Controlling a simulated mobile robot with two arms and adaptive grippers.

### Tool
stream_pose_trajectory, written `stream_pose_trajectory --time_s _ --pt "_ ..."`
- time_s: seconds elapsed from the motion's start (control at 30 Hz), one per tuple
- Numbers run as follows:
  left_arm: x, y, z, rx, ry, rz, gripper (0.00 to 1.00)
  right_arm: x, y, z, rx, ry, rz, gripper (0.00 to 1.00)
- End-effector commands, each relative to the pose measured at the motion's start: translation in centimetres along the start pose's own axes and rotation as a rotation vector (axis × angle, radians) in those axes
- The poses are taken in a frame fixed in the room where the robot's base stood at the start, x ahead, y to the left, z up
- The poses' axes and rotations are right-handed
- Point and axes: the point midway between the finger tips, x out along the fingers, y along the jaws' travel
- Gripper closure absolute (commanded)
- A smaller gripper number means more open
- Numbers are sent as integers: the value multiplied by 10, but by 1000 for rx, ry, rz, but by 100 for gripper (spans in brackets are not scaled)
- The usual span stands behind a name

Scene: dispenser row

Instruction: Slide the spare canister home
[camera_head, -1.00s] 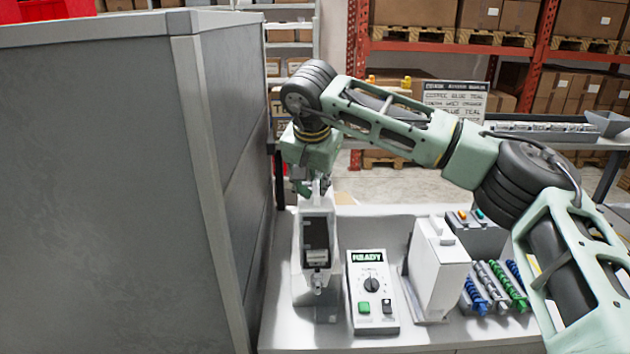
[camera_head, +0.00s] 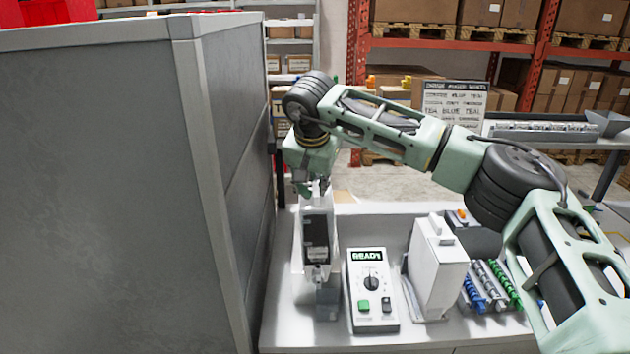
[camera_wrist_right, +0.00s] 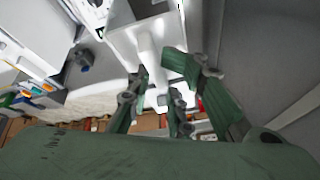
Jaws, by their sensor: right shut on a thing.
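A white canister (camera_head: 306,262) with a dark front panel is upright at the left end of the counter, over a grey stand (camera_head: 327,297). My right gripper (camera_head: 312,188) is at its top. In the right wrist view my right gripper (camera_wrist_right: 165,82) is shut on the canister's white handle (camera_wrist_right: 148,52). How deep the canister sits in the stand is hard to tell. A second white canister (camera_head: 437,270) with a top handle stands apart on the right. My left gripper is not in view.
A control box (camera_head: 372,315) with a READY display, dial and green button stands between the two canisters. Blue, grey and green coils (camera_head: 492,285) lie at the right. A tall grey partition (camera_head: 100,200) closes off the left. A sign (camera_head: 453,105) stands behind.

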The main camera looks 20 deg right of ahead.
Motion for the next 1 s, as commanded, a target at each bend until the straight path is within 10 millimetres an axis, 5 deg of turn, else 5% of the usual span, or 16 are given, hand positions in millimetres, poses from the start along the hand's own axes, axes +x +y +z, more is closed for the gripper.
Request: stream_pose_trajectory --time_s 0.77,0.8,1.0 --pt "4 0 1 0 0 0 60 10 0 4 -1 2 -3 100" --pt "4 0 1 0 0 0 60 10 0 4 -1 1 -2 79" --pt "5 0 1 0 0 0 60 10 0 5 -1 1 -2 62"
